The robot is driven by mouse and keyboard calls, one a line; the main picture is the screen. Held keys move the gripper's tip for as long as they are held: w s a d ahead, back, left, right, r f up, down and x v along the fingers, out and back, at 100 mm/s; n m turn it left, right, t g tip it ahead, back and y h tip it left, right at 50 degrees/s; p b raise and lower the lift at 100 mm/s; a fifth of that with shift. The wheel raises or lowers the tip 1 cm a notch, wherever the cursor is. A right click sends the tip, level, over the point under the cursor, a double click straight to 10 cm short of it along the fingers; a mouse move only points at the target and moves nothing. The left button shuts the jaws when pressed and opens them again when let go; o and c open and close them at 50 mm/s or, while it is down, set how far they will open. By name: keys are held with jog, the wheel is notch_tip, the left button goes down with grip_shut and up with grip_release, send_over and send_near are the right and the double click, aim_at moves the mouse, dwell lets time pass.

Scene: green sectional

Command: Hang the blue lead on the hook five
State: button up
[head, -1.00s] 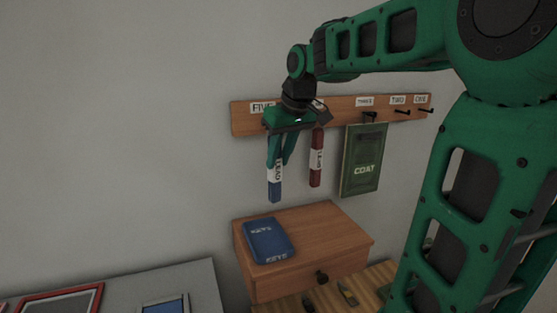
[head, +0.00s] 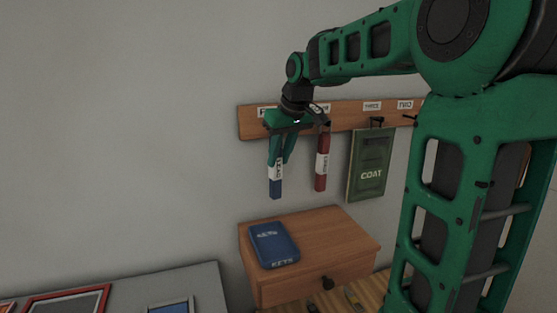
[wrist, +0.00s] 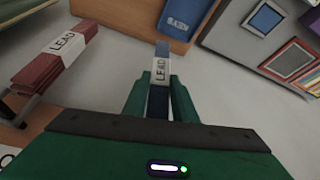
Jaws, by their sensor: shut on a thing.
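The blue lead (head: 276,186) is a slim blue bar with a white LEAD label, hanging down from my gripper (head: 276,160). My gripper is shut on it, and in the wrist view the lead (wrist: 161,68) sits between the green fingers (wrist: 160,100). The wooden hook rail (head: 342,117) is on the wall. The label of hook five (head: 264,112) is partly covered by my gripper, and the hook itself is hidden. I cannot tell whether the lead touches it.
A red lead (head: 322,165) hangs just right of my gripper. A green COAT item (head: 369,168) hangs under label three. Below stands a wooden drawer box (head: 330,250) with a blue KEYS item (head: 273,245) on it. The wall to the left is bare.

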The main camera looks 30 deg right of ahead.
jog(key=shift+w+d+f, duration=0.1)
jog(key=shift+w+f, duration=0.25)
jog(key=shift+w, duration=0.25)
jog(key=shift+w+d+f, duration=0.1)
jog(key=shift+w+f, duration=0.2)
jog(key=shift+w, duration=0.3)
jog(key=shift+f, duration=0.1)
jog(key=o, duration=0.9)
jog(key=shift+o, duration=0.2)
jog(key=v, duration=1.1)
jog(key=s+f+m+g, duration=0.2)
jog(key=s+f+m, duration=0.1)
jog(key=s+f, duration=0.9)
jog(key=s+f+m+g, duration=0.2)
jog(key=s+f+m, duration=0.2)
jog(key=s+f, duration=0.9)
jog(key=s, duration=0.7)
jog(key=shift+d+f, duration=0.2)
jog(key=shift+d, duration=0.2)
